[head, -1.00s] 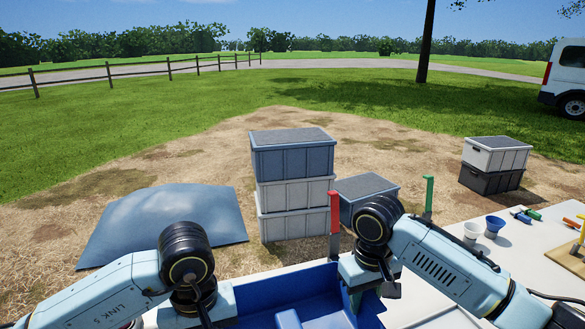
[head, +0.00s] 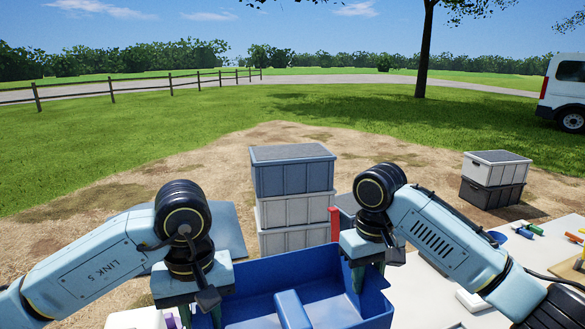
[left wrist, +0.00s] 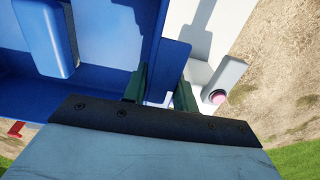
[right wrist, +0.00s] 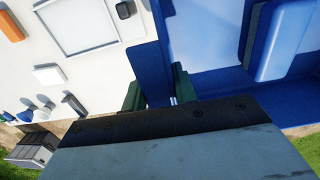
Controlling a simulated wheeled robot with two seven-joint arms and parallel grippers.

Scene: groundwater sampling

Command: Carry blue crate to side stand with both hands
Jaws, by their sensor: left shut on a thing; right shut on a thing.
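The blue crate (head: 376,302) is at the bottom middle of the head view, open-topped, with a lighter blue raised block inside; its near side is cut off. My left gripper (head: 196,308) is shut on its left wall, which shows between the green fingers in the left wrist view (left wrist: 163,72). My right gripper (head: 364,272) is shut on the right wall, which shows between its fingers in the right wrist view (right wrist: 157,78). The crate looks about level. I cannot make out a side stand for certain.
A white table (head: 425,285) lies to the right, with a framed tray (right wrist: 85,20) and small tools. Stacked grey crates (head: 292,180) stand beyond the blue crate, with a red post (head: 334,224) beside them. A white object with a pink button (left wrist: 217,97) is near my left gripper.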

